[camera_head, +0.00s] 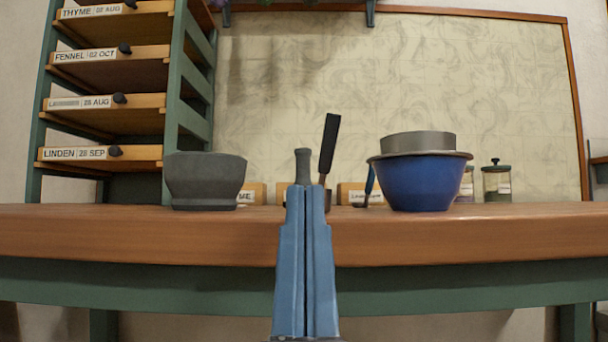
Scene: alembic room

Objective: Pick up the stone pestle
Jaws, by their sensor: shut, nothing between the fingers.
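The stone pestle (303,165) is a grey upright rod with a wider knob on top. Its upper part shows just above my gripper's tips and its lower part is hidden behind them. My gripper (306,190) has two blue fingers pressed together, pointing up and away at the middle of the table's front edge. It is shut and empty. The gap in depth between the tips and the pestle is hard to tell. A grey stone mortar (205,182) stands on the wooden table (120,232), left of the pestle.
A dark-handled tool (328,145) stands just right of the pestle. A blue bowl (420,185) with a grey vessel (418,142) on it stands farther right, before glass jars (496,184). Labelled wooden drawers (361,193) lie behind. A drawer rack (190,90) rises at left.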

